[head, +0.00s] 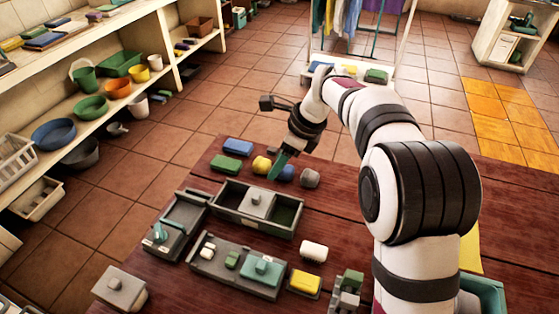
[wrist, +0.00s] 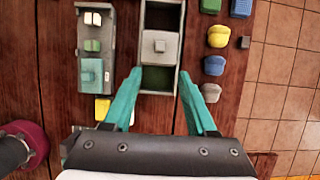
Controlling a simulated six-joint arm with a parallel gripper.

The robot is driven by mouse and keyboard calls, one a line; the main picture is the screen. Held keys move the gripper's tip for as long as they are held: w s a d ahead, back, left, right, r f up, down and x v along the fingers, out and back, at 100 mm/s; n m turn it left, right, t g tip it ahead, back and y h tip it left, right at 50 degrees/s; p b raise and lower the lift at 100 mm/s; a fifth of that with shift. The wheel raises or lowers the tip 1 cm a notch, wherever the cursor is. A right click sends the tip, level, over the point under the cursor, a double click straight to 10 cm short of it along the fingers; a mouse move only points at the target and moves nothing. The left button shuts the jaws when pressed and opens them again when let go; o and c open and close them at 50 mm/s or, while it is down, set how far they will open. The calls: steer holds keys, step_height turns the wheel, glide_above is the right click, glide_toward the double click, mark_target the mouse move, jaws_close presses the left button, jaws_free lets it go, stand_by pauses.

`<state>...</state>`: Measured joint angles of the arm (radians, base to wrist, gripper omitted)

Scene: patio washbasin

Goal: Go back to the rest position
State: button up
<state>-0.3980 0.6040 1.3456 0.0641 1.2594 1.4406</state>
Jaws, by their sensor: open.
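My gripper (head: 279,164) has teal fingers and hangs over the dark wooden table, behind a grey divided box (head: 228,214). In the wrist view the two fingers (wrist: 160,75) stand wide apart with nothing held between them; the box (wrist: 143,88) shows beyond them. The box has dark green compartments and a grey lid piece with a small knob (head: 257,202) across its middle. In the head view the fingertips overlap the row of rounded items, and I cannot tell their height above the table.
Yellow (head: 261,165), blue (head: 287,173) and grey (head: 310,178) rounded items stand behind the box, near green (head: 231,165) and blue (head: 238,146) blocks. A grey tray (head: 207,263), yellow block (head: 305,283) and white roll (head: 313,250) are nearer. Shelves with bowls (head: 53,134) stand left.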

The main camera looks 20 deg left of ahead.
steer(key=shift+r, duration=0.1)
stand_by(0.3)
steer(key=s+d+r+n+h, duration=0.1)
steer(key=s+d+r+n, duration=0.4)
steer(key=s+d, duration=0.6)
steer(key=s+d+f+n, duration=0.2)
steer(key=s+d, duration=0.4)
steer(key=s, duration=0.3)
steer(key=s+d+f+n+h, duration=0.1)
steer(key=s+d+n, duration=0.4)
steer(key=s, duration=0.5)
steer(key=shift+d+f+h, duration=0.3)
steer(key=shift+d+f, duration=0.2)
steer(key=shift+d, duration=0.15)
